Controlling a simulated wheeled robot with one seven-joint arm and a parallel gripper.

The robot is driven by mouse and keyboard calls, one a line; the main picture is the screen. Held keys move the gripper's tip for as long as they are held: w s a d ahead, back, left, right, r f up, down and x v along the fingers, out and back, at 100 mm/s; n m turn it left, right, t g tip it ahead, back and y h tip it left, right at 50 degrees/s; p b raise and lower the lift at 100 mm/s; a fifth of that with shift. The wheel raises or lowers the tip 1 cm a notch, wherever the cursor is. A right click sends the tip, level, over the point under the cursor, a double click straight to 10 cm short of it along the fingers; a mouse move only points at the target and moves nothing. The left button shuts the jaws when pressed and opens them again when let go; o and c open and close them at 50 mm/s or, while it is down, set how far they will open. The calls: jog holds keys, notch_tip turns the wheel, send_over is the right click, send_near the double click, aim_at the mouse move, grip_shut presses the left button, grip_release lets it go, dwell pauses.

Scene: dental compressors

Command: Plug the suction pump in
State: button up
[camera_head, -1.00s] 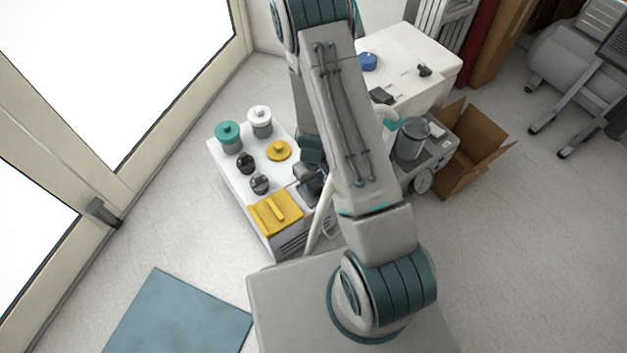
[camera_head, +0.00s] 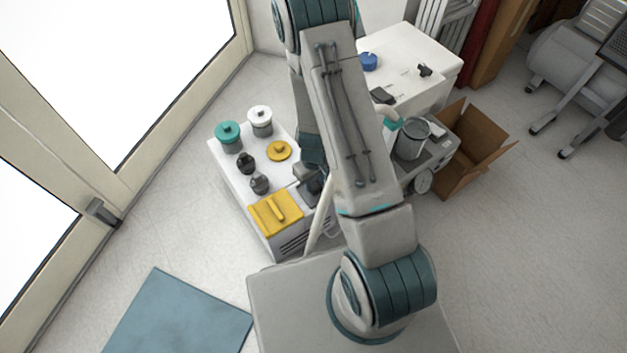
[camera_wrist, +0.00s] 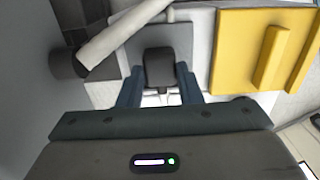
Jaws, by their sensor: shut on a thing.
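In the wrist view, my gripper (camera_wrist: 159,88) has its two blue-grey fingers on either side of a dark block (camera_wrist: 158,65) that looks like a plug; it is shut on it. The block is over a grey panel on top of a white unit (camera_head: 240,187). I cannot tell whether it is seated in a socket. In the head view my arm covers most of the gripper. A machine with a clear canister (camera_head: 410,139) and a gauge, possibly the suction pump, stands right of my arm, partly hidden.
A yellow lid (camera_wrist: 265,50) lies right of the gripper; a pale hose (camera_wrist: 125,32) crosses at upper left. Teal (camera_head: 228,136) and white (camera_head: 260,121) jars and dark knobs stand on the white unit. An open cardboard box (camera_head: 470,155) is at right.

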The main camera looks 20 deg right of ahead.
jog(key=shift+f, duration=0.35)
jog(key=o, duration=1.2)
jog(key=shift+o, duration=0.2)
jog(key=shift+r, duration=0.1)
notch_tip(320, 180, up, 14)
jog(key=p, duration=0.5)
jog(key=shift+w, duration=0.15)
jog(key=shift+f, duration=0.2)
